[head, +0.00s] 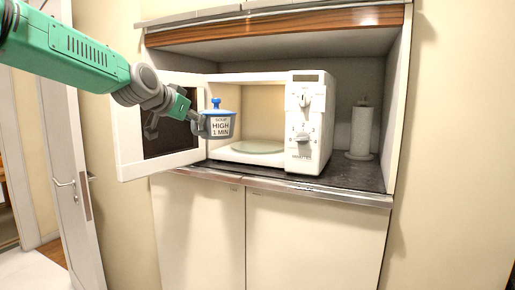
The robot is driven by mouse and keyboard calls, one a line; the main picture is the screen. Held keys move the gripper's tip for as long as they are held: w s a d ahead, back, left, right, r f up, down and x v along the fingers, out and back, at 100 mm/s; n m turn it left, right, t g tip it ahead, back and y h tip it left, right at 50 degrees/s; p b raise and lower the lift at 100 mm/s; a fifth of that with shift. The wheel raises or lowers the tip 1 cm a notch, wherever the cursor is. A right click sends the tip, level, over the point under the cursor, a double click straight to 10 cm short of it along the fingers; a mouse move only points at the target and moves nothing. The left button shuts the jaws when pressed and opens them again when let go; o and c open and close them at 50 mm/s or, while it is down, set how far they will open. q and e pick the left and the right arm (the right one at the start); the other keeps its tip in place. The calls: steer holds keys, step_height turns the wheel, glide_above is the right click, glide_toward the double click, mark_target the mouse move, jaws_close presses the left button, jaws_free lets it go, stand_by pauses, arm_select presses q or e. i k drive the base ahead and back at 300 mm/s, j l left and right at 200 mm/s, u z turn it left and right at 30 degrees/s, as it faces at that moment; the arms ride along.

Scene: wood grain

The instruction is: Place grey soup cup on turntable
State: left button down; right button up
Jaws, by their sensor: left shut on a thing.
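The grey soup cup (219,127) has a blue lid with a knob and a label reading "SOUP HIGH 1 MIN". It is upright in the air in front of the microwave's open left side. My left gripper (203,126) is shut on the cup from its left side; the far finger is partly hidden. The turntable (257,147) is a pale round plate on the floor of the lit microwave (309,153), to the right of and behind the cup. Nothing shows on the visible part of the turntable. My right gripper is not in view.
The microwave door (129,142) stands open to the left, behind my left gripper. The microwave sits on a dark counter (353,176) in a cabinet niche. A paper towel roll (361,132) stands at its right. A white room door (69,180) is at far left.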

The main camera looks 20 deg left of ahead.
mark_target(253, 147)
steer(key=i, duration=0.6)
steer(key=i+l, duration=0.15)
steer(key=i, duration=0.4)
